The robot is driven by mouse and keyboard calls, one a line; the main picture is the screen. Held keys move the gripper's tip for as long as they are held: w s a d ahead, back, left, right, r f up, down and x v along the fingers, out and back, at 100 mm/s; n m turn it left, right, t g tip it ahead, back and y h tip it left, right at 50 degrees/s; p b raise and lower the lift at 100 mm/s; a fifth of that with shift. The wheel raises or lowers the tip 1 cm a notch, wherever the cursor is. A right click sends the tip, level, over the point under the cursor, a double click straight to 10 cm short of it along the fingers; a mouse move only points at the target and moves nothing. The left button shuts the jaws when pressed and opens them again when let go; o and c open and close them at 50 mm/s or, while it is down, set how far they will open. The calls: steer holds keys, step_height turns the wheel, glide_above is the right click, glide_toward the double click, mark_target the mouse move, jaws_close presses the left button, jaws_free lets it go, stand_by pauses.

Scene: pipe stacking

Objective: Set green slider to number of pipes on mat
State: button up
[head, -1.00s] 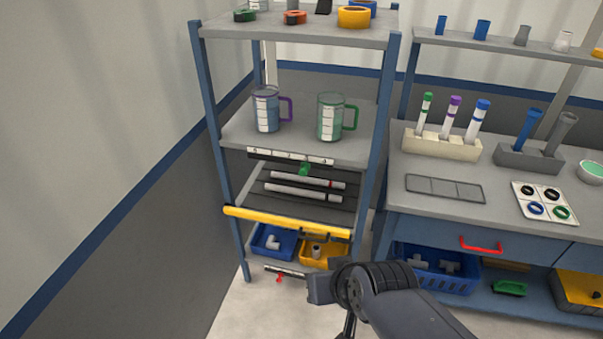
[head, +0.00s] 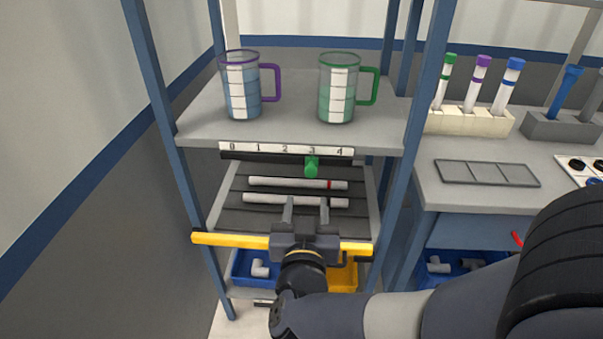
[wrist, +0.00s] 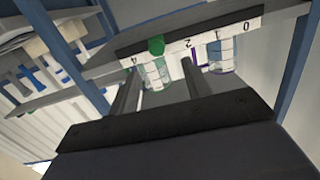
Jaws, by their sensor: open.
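The green slider (head: 311,167) hangs on a dark rail under a white scale (head: 285,149) marked 0 to 4, below the number 3. It also shows in the wrist view (wrist: 156,46), where the scale appears upside down. Two pale pipes lie on the dark mat (head: 240,217) below the rail: the rear pipe (head: 285,182) has a red band near its right end, and the front pipe (head: 275,199) is plain. My gripper (head: 305,203) is open and empty. Its fingers point toward the shelf, in front of and below the slider, apart from it.
A purple-handled jug (head: 240,90) and a green-handled jug (head: 338,95) stand on the shelf above. Blue posts (head: 170,150) flank the shelf. Blue and yellow bins sit beneath.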

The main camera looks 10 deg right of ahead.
mark_target(310, 174)
steer(key=shift+h, duration=0.3)
steer(key=b+x, duration=0.1)
steer(key=x, duration=1)
steer(key=shift+d+f, duration=0.15)
jaws_close()
stand_by(0.3)
